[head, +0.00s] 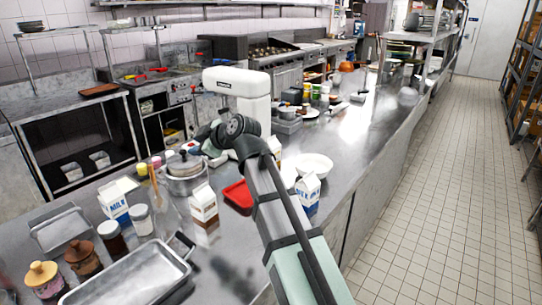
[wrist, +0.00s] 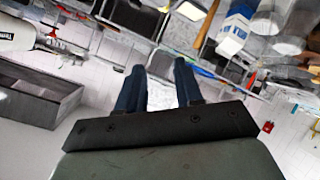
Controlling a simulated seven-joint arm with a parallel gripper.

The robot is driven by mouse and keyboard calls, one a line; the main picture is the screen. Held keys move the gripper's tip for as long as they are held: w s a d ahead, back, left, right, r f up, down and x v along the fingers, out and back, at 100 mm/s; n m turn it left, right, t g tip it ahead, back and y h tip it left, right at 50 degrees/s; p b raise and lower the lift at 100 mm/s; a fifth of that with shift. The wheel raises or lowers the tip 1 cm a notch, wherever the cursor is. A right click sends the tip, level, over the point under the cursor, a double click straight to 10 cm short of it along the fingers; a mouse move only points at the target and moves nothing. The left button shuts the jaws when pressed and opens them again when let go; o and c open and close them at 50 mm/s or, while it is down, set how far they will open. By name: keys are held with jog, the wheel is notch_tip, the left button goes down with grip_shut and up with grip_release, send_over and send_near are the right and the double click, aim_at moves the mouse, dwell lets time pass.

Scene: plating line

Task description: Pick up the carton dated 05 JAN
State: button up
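A blue-marked milk carton (head: 114,204) stands on the left of the steel counter. A brown-marked carton (head: 204,206) stands near the middle, and another blue-marked milk carton (head: 308,192) stands right of my arm. Part of one more carton (head: 275,148) shows behind my arm. No date can be read on any of them. The wrist view shows a blue and white carton (wrist: 236,32) at top right, clear of the fingers; I cannot tell which one it is. My gripper (wrist: 156,70) is open, with nothing seen between its two dark blue fingers. In the head view its fingers are hidden.
A red tray (head: 238,194) and a lidded pot (head: 185,180) are near the middle cartons. A white bowl (head: 315,163) sits at the right. Jars (head: 112,238) and a steel pan (head: 130,280) crowd the front left. A white machine (head: 240,95) stands behind.

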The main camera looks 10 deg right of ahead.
jog(key=w+d+f+n+t+h, duration=0.25)
jog(key=w+d+n+h, duration=0.25)
jog(key=w+d+h, duration=0.85)
jog(key=w+d+r+n+t+h, duration=0.1)
jog(key=w+d+r+n+h, duration=0.5)
jog(key=w+r+h, duration=0.4)
jog(key=y, duration=0.2)
send_near(274, 136)
jog(key=x, duration=0.3)
jog(key=shift+m+h, duration=0.25)
jog(key=shift+m, duration=0.15)
jog(key=shift+x, duration=3.55)
jog(key=shift+w+a+f, duration=0.1)
grip_shut()
